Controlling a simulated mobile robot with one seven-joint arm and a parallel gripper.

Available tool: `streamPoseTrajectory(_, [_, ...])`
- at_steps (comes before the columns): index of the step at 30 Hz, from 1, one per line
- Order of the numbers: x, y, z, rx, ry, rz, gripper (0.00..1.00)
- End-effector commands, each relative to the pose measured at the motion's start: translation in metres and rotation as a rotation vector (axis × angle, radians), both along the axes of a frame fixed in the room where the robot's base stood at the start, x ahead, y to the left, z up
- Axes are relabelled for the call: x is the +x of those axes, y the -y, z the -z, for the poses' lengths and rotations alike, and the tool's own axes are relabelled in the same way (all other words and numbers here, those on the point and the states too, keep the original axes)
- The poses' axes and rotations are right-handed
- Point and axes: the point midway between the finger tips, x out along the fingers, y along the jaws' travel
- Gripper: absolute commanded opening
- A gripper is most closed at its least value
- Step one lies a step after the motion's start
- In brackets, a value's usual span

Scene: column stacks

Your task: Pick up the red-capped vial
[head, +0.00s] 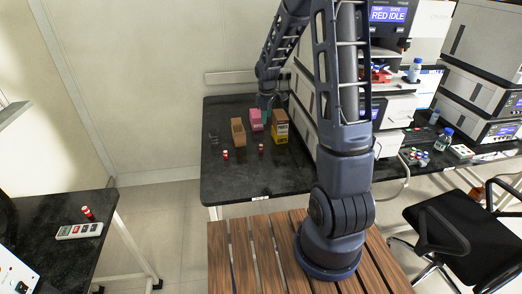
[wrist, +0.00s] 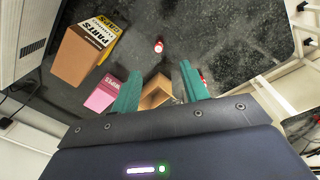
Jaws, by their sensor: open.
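Two small red-capped vials stand on the black bench in the head view, a left one (head: 225,155) and a right one (head: 261,148). In the wrist view one vial (wrist: 158,46) is beyond my fingertips and another (wrist: 203,76) shows partly beside the right finger. A third red-capped vial (head: 88,213) is on the left table. My gripper (head: 267,102) is open and empty, behind the vials and over the boxes at the back of the bench. Its two teal fingers are spread in the wrist view (wrist: 160,68).
A pink box (head: 256,119), an open brown box (head: 238,133) and a yellow-brown carton (head: 280,127) stand close to my gripper. Grey instruments (head: 305,105) border the bench on the right. The bench front (head: 240,180) is clear.

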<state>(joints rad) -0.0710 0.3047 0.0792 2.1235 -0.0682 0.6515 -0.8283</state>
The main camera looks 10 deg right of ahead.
Motion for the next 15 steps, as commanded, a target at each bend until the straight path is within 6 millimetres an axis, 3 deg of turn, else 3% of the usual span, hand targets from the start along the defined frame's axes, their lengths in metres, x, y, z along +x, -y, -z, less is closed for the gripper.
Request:
streamPoseTrajectory(3, [0.015, -0.009, 0.035, -0.001, -0.03, -0.069, 0.45])
streamPoseTrajectory(7, [0.026, -0.016, 0.066, 0.0, -0.051, -0.133, 0.45])
streamPoseTrajectory(15, [0.035, -0.022, 0.094, 0.002, -0.066, -0.193, 0.45])
